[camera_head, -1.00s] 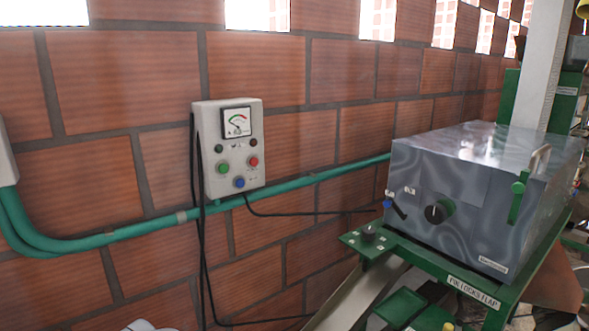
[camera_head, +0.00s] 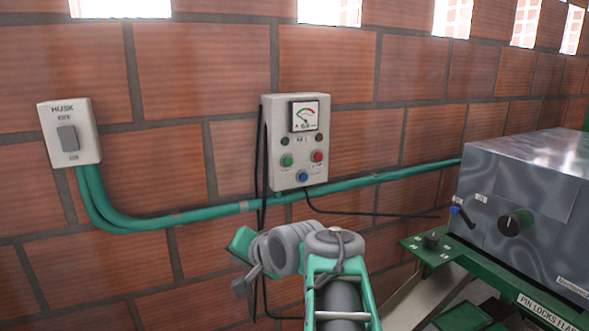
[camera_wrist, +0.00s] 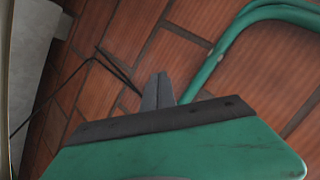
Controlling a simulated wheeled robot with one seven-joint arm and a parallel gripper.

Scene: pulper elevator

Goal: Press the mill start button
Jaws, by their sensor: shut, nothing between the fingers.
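A pale control box (camera_head: 285,130) hangs on the brick wall. It has a dial gauge (camera_head: 305,116) on top, a green button (camera_head: 286,161) at left, a red button (camera_head: 318,156) at right and a blue button (camera_head: 303,177) below. The button labels are too small to read. My arm rises from the bottom of the head view, below the box and apart from it. In the wrist view my gripper (camera_wrist: 158,91) has its dark fingers together with nothing between them, pointing toward the brick wall. The buttons are not clear in the wrist view.
A HUSK switch box (camera_head: 68,137) is on the wall at left. A teal conduit (camera_head: 225,210) runs along the wall under the control box, and black cables (camera_head: 262,160) hang beside it. A metal machine (camera_head: 525,190) on a green frame stands at right.

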